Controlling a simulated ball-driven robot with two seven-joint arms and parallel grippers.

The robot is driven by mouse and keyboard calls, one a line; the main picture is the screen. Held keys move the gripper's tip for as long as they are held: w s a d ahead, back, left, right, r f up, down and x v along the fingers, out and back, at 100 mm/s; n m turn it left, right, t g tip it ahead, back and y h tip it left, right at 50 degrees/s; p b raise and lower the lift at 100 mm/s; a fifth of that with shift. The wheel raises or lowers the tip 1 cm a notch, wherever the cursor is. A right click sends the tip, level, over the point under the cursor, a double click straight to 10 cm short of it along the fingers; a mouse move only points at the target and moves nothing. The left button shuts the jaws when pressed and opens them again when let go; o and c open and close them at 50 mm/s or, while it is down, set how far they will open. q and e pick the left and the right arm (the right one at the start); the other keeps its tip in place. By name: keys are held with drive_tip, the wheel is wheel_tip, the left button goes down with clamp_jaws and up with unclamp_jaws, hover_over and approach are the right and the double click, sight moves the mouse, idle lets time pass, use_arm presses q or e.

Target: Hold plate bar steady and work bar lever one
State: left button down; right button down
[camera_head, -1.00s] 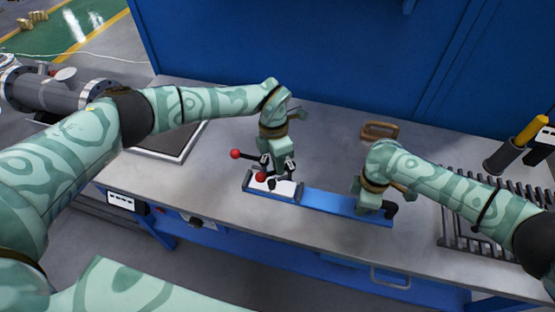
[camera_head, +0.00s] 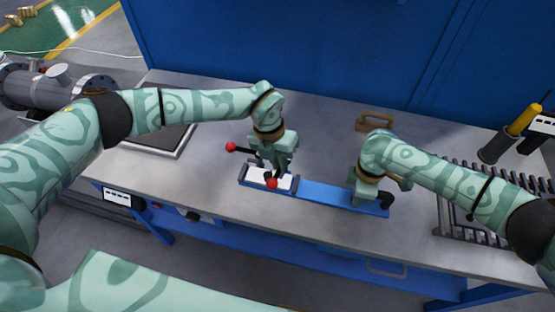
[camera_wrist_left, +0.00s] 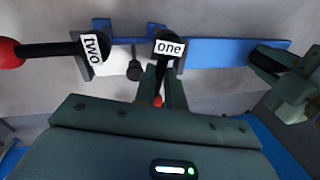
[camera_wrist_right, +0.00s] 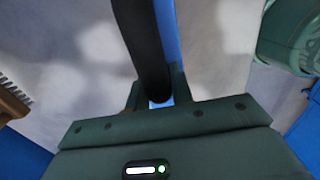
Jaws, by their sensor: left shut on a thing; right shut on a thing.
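The blue plate bar (camera_head: 325,194) lies on the grey bench, with a white plate at its left end. Lever one (camera_wrist_left: 169,47), a black lever labelled "one" with a red knob (camera_head: 272,183), stands at that end. My left gripper (camera_head: 268,172) is shut on lever one; its fingers lie around the knob end in the left wrist view (camera_wrist_left: 160,98). Lever two (camera_wrist_left: 95,48) sticks out left, its red knob (camera_head: 231,147) free. My right gripper (camera_head: 370,192) is shut on the black handle (camera_wrist_right: 145,45) at the bar's right end; its fingertips are partly hidden.
A wooden brush (camera_head: 375,122) lies behind the bar. A flat dark panel (camera_head: 160,138) is at the left. The blue wall closes off the back.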

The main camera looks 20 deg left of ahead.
use_arm(q)
drive_tip(key=shift+d, duration=0.1)
use_arm(e)
drive_tip(key=shift+f, duration=0.1)
idle(0.3)
use_arm(q)
drive_tip(key=c, duration=1.5)
unclamp_jaws()
use_arm(e)
drive_tip(key=shift+s, duration=0.1)
use_arm(q)
drive_tip(key=shift+o, duration=0.2)
wheel_tip(320, 180, up, 12)
drive_tip(key=a, duration=0.2)
drive_tip(key=shift+w+a, duration=0.2)
drive_tip(key=shift+f, duration=0.1)
use_arm(e)
drive_tip(key=c, duration=1.2)
unclamp_jaws()
drive_tip(key=shift+o, duration=0.3)
